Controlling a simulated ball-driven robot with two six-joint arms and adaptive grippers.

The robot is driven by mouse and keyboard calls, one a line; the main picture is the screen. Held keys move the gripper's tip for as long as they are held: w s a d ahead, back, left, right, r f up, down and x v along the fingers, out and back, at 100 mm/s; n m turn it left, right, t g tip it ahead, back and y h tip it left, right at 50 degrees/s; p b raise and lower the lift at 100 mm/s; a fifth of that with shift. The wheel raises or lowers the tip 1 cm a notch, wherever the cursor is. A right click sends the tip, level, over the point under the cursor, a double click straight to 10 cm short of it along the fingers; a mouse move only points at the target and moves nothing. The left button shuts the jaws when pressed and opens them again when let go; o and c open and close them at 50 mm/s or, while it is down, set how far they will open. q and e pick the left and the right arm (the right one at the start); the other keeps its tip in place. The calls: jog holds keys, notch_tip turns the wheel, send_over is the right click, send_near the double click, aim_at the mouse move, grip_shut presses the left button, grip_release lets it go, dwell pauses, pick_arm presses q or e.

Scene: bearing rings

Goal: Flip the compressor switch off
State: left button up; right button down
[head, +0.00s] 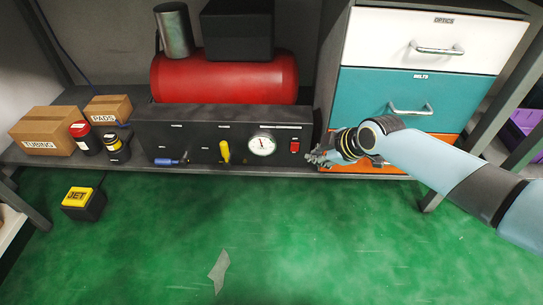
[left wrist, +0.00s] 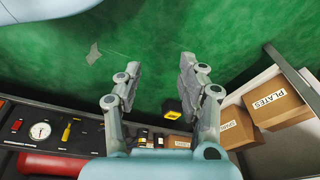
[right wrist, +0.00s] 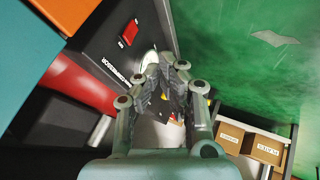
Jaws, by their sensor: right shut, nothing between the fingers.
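A small red switch (head: 294,146) sits at the right end of the black compressor panel (head: 190,140), beside a round white gauge (head: 262,145). The red tank (head: 225,77) lies behind the panel. My right gripper (head: 316,157) is shut and empty, just right of and slightly below the switch in the head view. In the right wrist view the switch (right wrist: 128,33) shows up and left of my fingertips (right wrist: 172,75), with no contact visible. Which way the switch is tipped is too small to tell. My left gripper (left wrist: 160,68) is open and empty over the green floor.
Boxes (head: 50,130) and small jars (head: 84,137) stand to the left.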

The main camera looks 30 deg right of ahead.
aim_at(295, 147)
pick_arm(q)
jog(key=shift+s+f, duration=0.1)
pick_arm(e)
jog(key=shift+w, duration=0.15)
jog(key=shift+f, duration=0.1)
pick_arm(q)
jog(key=w+d+f+t+b, duration=0.1)
jog(key=w+f+t+b, duration=0.3)
jog(key=t+b, duration=0.3)
jog(key=shift+w+d+h+b, duration=0.15)
jog(key=shift+d+h+b, duration=0.2)
jog(key=shift+b, duration=0.2)
pick_arm(e)
jog(key=w+d+f, duration=0.1)
jog(key=w+f, duration=0.6)
jog(key=w, duration=0.2)
jog(key=shift+w+d, duration=0.2)
jog(key=shift+w, duration=0.05)
pick_arm(q)
jog(key=shift+f, duration=0.1)
pick_arm(e)
jog(key=shift+f, duration=0.1)
